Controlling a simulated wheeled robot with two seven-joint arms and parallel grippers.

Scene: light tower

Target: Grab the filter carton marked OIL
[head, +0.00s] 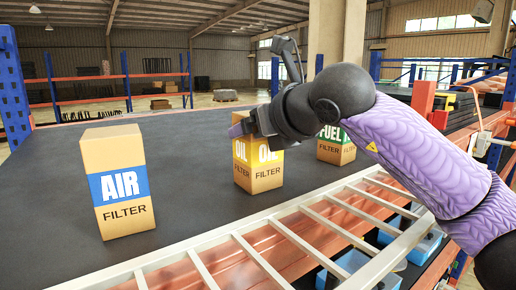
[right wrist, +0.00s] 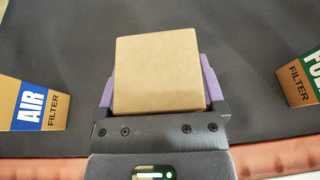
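The OIL carton (head: 258,172) is yellow and brown and stands upright on the dark belt in the head view. Its upper part is partly hidden by my right gripper (head: 242,128). In the right wrist view, the plain brown top of the OIL carton (right wrist: 160,75) fills the space between the purple fingers of my right gripper (right wrist: 158,92). One finger lies along each side, with no clear gap showing. I cannot tell whether they press on the carton. The fingertips are partly hidden by it. My left gripper is not in view.
The blue-banded AIR carton (head: 122,195) stands to the left, with bare belt between. The green-banded FUEL carton (head: 336,147) stands to the right, partly behind my right arm. A pale slatted rail (head: 262,258) runs along the near edge. Blue bins (head: 352,265) sit below it.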

